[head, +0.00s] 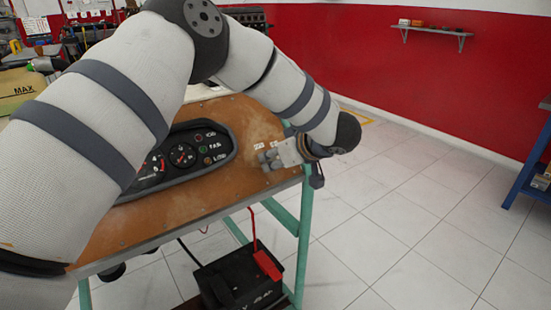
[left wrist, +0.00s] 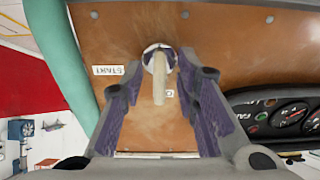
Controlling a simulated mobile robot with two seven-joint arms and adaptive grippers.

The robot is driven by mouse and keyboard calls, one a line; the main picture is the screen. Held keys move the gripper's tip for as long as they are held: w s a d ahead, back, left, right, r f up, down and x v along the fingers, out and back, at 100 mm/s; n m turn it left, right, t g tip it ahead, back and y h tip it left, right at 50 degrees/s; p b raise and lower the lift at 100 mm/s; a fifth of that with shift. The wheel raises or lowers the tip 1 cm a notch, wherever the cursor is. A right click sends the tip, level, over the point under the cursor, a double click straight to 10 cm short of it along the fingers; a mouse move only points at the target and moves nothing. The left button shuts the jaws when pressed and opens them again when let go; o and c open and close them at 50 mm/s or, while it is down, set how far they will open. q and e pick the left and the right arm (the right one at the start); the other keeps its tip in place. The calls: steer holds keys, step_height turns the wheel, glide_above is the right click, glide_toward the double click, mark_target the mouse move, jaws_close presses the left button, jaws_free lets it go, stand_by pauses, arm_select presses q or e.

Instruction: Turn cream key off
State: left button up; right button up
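The cream key (left wrist: 159,88) sits in a round metal switch (left wrist: 149,56) on the brown wooden panel (left wrist: 115,35). A START label (left wrist: 107,70) is to the left of the switch in the left wrist view, and a small label (left wrist: 169,93) is right of the key. My left gripper (left wrist: 157,65) is open, with its purple-padded fingers on either side of the key and visible gaps between them and it. In the head view the left gripper (head: 268,158) is at the panel's right side and hides the key. My right gripper is not in view.
A gauge cluster (head: 184,155) is mounted on the panel left of the gripper. A green-legged stand (head: 304,225) carries the panel. A black battery (head: 235,280) with a red clamp is below. The tiled floor (head: 420,230) to the right is clear.

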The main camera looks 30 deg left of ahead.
arm_select(q)
steer(key=v, duration=1.2)
steer(key=shift+a, duration=0.1)
steer(key=s+f+m+t+h, duration=0.1)
steer(key=s+f+m+h, duration=0.15)
steer(key=f, duration=0.65)
steer(key=s+f+m+t+h, duration=0.1)
steer(key=s+f+m, duration=0.3)
steer(key=f, duration=0.5)
steer(key=s+f+m+t+h, duration=0.1)
steer(key=s+f+m+h, duration=0.15)
steer(key=f, duration=0.75)
steer(key=s+f+m+g+h, duration=0.2)
steer(key=s+f+g, duration=0.1)
steer(key=s, duration=1.2)
steer(key=s+d+f+m+g+h, duration=0.1)
steer(key=s+g, duration=0.4)
steer(key=s, duration=1)
step_height(320, 180, down, 3)
steer(key=shift+s+r+m+h, duration=0.15)
steer(key=shift+s+m+h, duration=0.25)
steer(key=shift+m, duration=0.2)
